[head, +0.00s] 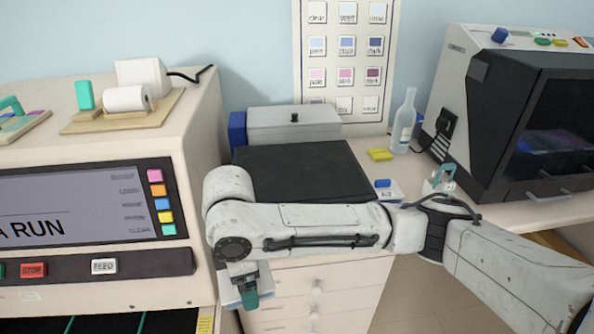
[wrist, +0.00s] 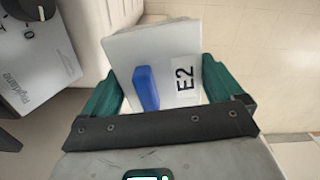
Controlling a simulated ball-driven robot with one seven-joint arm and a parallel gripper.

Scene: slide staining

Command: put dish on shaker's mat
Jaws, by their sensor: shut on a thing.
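A white square dish (wrist: 150,45) with a blue handle (wrist: 146,88) and the label E2 sits between the green fingers of my gripper (wrist: 162,88) in the wrist view. My gripper is shut on it. In the head view my gripper (head: 247,287) hangs at the lower left of my arm, in front of the drawers, with only a pale part of the dish (head: 231,298) showing. The shaker's mat appears to be the black flat top (head: 300,165) behind my arm. It is bare, and its front edge is hidden by my arm. The dish is off the mat.
A second dish (head: 384,188) with a blue handle lies right of the mat. A grey lidded box (head: 293,125) stands behind it. A yellow block (head: 380,155), a bottle (head: 403,122) and a dark-fronted machine (head: 520,110) stand right. A screened machine (head: 85,205) stands left.

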